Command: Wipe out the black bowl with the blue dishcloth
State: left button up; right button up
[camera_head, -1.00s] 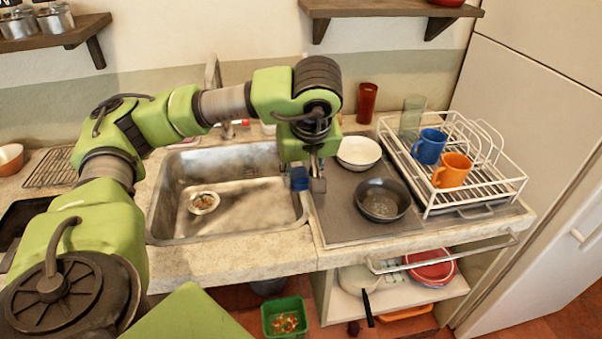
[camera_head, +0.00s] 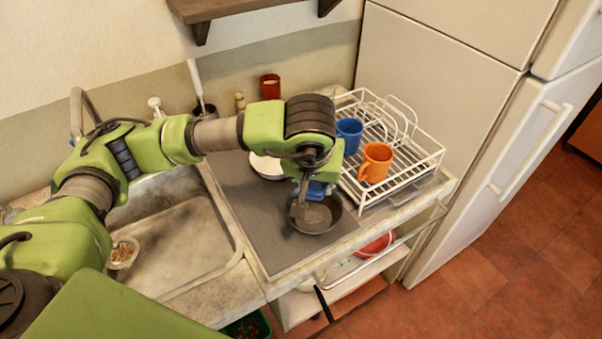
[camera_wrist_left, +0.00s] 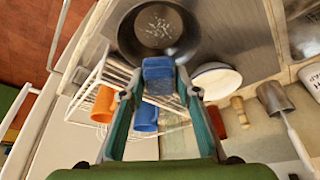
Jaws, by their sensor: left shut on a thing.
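The black bowl (camera_head: 318,217) stands on the grey drainer mat right of the sink. In the left wrist view the black bowl (camera_wrist_left: 158,28) shows pale specks on its inside floor. My left gripper (camera_head: 308,194) is over the bowl's far side, pointing down. It is shut on the blue dishcloth (camera_wrist_left: 160,76), a small folded bundle between the fingertips. The dishcloth also shows in the head view (camera_head: 316,188), partly hidden by the gripper. In the wrist view it overlaps the bowl's rim; I cannot tell whether they touch. My right gripper is not in view.
A white bowl (camera_head: 266,167) stands just behind. The white dish rack (camera_head: 419,163) with a blue mug (camera_head: 349,134) and an orange mug (camera_head: 375,162) is close on the right. The sink (camera_head: 180,251) is left. A red cup (camera_head: 270,87) stands by the wall.

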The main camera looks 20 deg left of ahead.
aim_at(314, 214)
pick_arm(q)
jog(key=shift+s+d+f, duration=0.1)
jog(key=shift+f, duration=0.75)
jog(key=shift+f+b, duration=0.3)
jog(key=shift+f, duration=0.05)
notch_tip(314, 214, down, 2)
jog(key=shift+f+b, duration=0.1)
jog(key=shift+b, duration=0.5)
jog(key=shift+f+b, duration=0.25)
jog(key=shift+b, duration=0.1)
jog(key=shift+f+b, duration=0.9)
jog(key=shift+b, duration=0.1)
jog(key=shift+f+b, duration=0.9)
jog(key=shift+b, duration=0.15)
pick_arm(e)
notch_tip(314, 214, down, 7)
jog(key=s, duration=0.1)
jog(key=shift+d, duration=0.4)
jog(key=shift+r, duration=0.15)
pick_arm(q)
jog(key=shift+f+b, duration=0.55)
jog(key=shift+b, duration=0.25)
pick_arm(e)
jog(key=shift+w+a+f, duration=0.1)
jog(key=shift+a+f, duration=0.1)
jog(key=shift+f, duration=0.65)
